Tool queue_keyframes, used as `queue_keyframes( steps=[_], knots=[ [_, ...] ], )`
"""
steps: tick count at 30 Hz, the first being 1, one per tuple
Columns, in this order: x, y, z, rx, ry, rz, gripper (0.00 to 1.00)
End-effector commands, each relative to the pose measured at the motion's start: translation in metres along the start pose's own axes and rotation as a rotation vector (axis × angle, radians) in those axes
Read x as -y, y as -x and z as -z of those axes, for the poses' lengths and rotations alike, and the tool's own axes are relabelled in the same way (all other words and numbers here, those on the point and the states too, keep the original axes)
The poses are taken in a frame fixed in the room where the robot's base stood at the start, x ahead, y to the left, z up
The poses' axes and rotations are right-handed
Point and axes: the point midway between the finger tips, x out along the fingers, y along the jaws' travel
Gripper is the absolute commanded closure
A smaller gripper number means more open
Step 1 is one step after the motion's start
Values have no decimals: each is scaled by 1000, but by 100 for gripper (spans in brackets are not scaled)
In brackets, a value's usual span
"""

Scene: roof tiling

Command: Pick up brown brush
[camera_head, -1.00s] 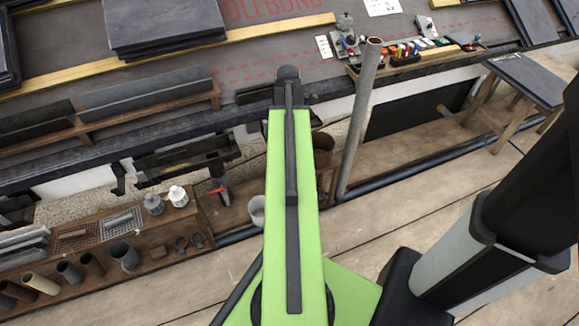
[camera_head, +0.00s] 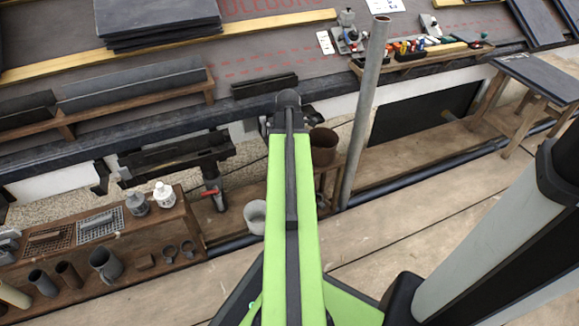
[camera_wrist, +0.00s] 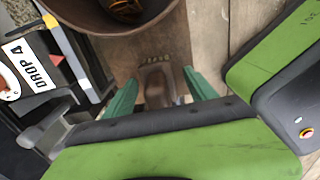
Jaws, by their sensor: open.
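In the wrist view, a small brown piece with a row of pale tufts at its far edge looks like the brown brush (camera_wrist: 156,84). It lies on a brown wooden surface (camera_wrist: 172,45), between the two green fingers of my gripper (camera_wrist: 160,76). The fingers are apart, one to each side of it, and I see no contact. The near end of the brush is hidden behind my wrist. In the head view my arm hides the gripper and the brush.
A dark brown bucket (camera_wrist: 136,22) stands just beyond the fingers; it also shows beside my arm in the head view (camera_head: 323,146). A grey pole (camera_head: 364,115) stands right of it. A white cup (camera_head: 255,215) is left of my arm. A label card (camera_wrist: 30,65) is at left.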

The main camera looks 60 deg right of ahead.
Motion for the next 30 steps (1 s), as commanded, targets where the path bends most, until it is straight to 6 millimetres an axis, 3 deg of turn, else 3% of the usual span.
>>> queue_keyframes(
  steps=[1,7,22,30],
  knots=[
    [0,-6,0,0,0,0,35],
    [0,-3,0,0,0,0,36],
    [0,-3,1,0,1,0,100],
    [0,-1,1,0,1,0,100]
  ],
)
